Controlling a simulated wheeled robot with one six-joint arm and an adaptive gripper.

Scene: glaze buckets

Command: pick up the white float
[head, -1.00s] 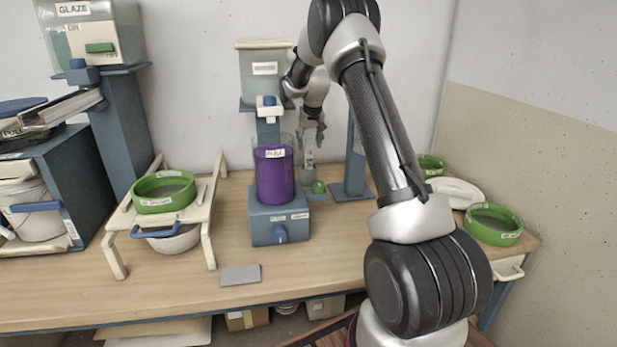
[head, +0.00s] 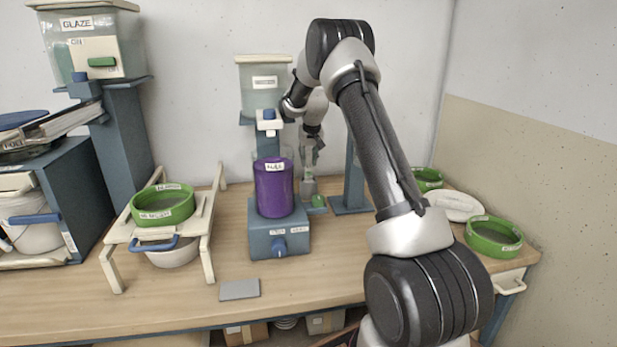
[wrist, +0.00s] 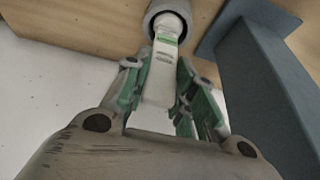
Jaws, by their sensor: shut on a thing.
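The white float (wrist: 160,85) is a slim pale piece with a green band, held between the green-padded fingers of my gripper (wrist: 172,98) in the wrist view. Its far end points into or over a round grey ring (wrist: 157,13); I cannot tell whether it is inside it. In the head view my gripper (head: 309,165) hangs fingers down at the back of the bench, right of the purple bucket. The float shows there only as a small pale shape (head: 308,187) below the fingers.
The purple bucket (head: 273,190) stands on a blue base (head: 279,236) close left of my gripper. A blue post (head: 351,180) rises close on the right. A green ball (head: 318,201) lies near the float's foot.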

